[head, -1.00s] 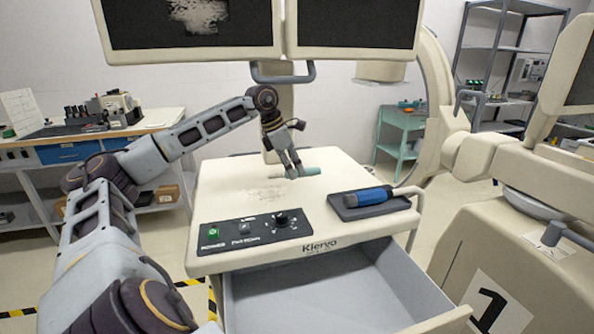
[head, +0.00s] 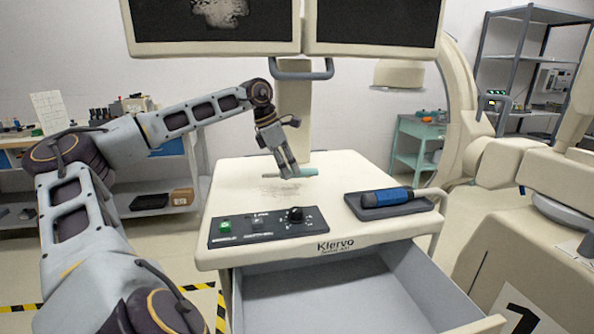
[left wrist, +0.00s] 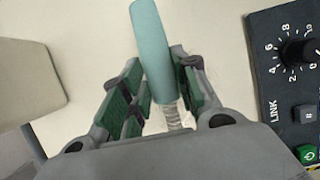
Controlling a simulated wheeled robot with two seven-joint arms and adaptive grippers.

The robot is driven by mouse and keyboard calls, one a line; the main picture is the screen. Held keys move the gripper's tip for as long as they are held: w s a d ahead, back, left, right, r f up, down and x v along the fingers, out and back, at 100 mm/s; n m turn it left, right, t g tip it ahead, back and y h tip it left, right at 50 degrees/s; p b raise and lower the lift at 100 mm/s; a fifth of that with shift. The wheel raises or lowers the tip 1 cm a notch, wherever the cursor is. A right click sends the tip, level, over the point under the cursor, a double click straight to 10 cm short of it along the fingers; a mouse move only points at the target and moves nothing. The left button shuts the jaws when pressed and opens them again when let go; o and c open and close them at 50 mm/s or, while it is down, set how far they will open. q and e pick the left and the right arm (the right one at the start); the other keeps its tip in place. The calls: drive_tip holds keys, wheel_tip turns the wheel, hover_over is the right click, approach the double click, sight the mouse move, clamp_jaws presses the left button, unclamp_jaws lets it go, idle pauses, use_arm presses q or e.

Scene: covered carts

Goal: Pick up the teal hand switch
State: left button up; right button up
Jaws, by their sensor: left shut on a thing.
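The teal hand switch (head: 304,172) is at the top of the cream cart (head: 235,185), toward its back. My left gripper (head: 285,173) reaches down from above and is shut on the switch. In the left wrist view the teal switch (left wrist: 150,40) runs between the green-padded fingers of my left gripper (left wrist: 158,68), with a pale ribbed end near the palm. I cannot tell whether the switch touches the cart top or is just above it. My right gripper is not in view.
A blue cylinder (head: 385,195) lies in a dark tray (head: 362,213) at the cart's right. A control panel (head: 268,228) sits at the front left, above an open, empty drawer (head: 330,295). Monitors (head: 375,25) hang above. Another machine stands at right.

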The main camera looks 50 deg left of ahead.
sight(275, 172)
use_arm(q)
drive_tip(key=shift+s+a+b, duration=0.1)
drive_tip(key=shift+s+a, duration=0.25)
drive_tip(key=shift+s, duration=0.3)
drive_tip(key=shift+s+a+b, duration=0.15)
drive_tip(key=shift+s+a, duration=0.25)
drive_tip(key=shift+s, duration=0.3)
drive_tip(key=shift+s+a+b, duration=0.1)
drive_tip(key=shift+s+a, duration=0.25)
drive_tip(key=shift+s, duration=0.3)
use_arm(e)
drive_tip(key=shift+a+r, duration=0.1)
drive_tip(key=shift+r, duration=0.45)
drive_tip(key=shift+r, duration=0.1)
